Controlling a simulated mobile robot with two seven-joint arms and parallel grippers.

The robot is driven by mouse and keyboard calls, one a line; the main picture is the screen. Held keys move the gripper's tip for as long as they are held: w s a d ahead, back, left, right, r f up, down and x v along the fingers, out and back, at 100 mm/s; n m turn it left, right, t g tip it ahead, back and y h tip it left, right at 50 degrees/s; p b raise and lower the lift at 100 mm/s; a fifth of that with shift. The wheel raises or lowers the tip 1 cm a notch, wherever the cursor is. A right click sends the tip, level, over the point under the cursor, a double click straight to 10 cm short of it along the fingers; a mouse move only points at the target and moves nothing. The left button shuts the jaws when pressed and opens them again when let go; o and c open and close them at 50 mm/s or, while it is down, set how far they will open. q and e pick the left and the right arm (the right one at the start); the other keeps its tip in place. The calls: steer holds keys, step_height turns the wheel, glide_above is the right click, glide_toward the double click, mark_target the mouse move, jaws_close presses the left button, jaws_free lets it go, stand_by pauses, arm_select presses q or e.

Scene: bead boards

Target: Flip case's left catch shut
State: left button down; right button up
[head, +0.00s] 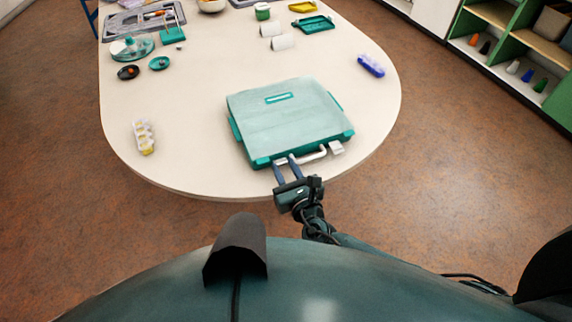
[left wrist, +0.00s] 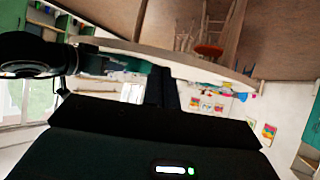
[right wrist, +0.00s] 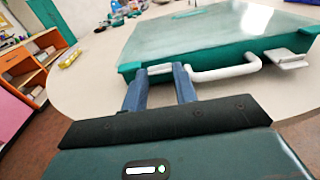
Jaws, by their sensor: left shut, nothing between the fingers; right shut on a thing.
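The closed teal case (head: 287,112) with a pale lid lies near the table's front edge. Its white handle (head: 313,156) and white right catch (head: 336,147) show on the near side; the right catch (right wrist: 289,58) sticks outward. My right gripper (head: 287,161) is at the case's front, left of the handle. In the right wrist view its blue fingers are shut on the white left catch (right wrist: 160,69), which they partly hide. My left gripper (left wrist: 162,87) shows only in the left wrist view, shut and empty, away from the case.
A white and yellow bead piece (head: 143,137) lies to the left of the case and a blue one (head: 371,66) to the right at the back. White rolls, dishes and trays stand farther back. The table between the case and the left piece is clear.

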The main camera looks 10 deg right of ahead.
steer(key=shift+w+r+g+p, duration=0.1)
steer(key=shift+g+p, duration=0.2)
steer(key=shift+p, duration=0.05)
steer(key=o, duration=1)
steer(key=v, duration=1.3)
steer(key=shift+c, duration=0.3)
